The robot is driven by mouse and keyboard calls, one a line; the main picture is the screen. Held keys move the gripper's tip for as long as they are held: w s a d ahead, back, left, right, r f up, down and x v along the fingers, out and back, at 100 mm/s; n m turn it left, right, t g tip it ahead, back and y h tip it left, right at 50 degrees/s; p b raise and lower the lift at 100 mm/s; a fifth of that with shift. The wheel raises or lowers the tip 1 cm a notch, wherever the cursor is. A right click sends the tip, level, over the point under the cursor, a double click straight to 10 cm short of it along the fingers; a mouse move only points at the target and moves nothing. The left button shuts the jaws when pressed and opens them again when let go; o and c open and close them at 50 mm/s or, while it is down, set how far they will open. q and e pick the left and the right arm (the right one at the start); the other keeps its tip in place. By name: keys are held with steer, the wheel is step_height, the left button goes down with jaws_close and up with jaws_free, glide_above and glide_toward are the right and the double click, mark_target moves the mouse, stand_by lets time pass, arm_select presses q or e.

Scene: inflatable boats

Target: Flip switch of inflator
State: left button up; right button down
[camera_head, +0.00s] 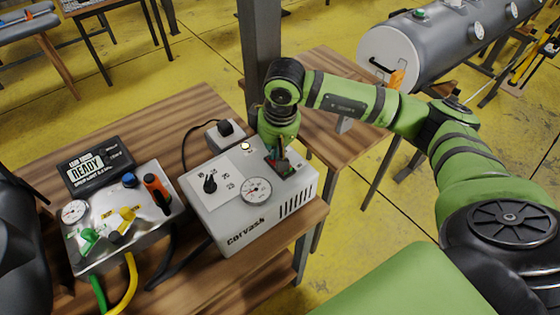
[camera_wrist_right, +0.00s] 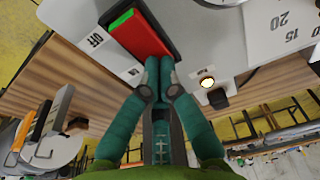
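The inflator (camera_head: 245,215) is a light grey box marked "Corvash" on the wooden table, with a dial, a knob and a lit lamp on top. Its rocker switch (camera_head: 284,168), partly hidden by my right gripper in the head view, shows large in the right wrist view as a red and green rocker (camera_wrist_right: 141,34) in a dark frame beside an "OFF" label. My right gripper (camera_wrist_right: 159,66) is shut and empty, its fingertips together at the red part's edge. I cannot tell whether they touch it. My left gripper is not in view.
A white socket box (camera_head: 225,135) with a black plug sits behind the inflator. A dark post (camera_head: 263,45) rises behind the table.

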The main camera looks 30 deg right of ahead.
steer(key=shift+s+f, duration=0.1)
steer(key=shift+r+p, duration=1.5)
steer(key=shift+r, duration=2.1)
steer(key=shift+f, duration=0.1)
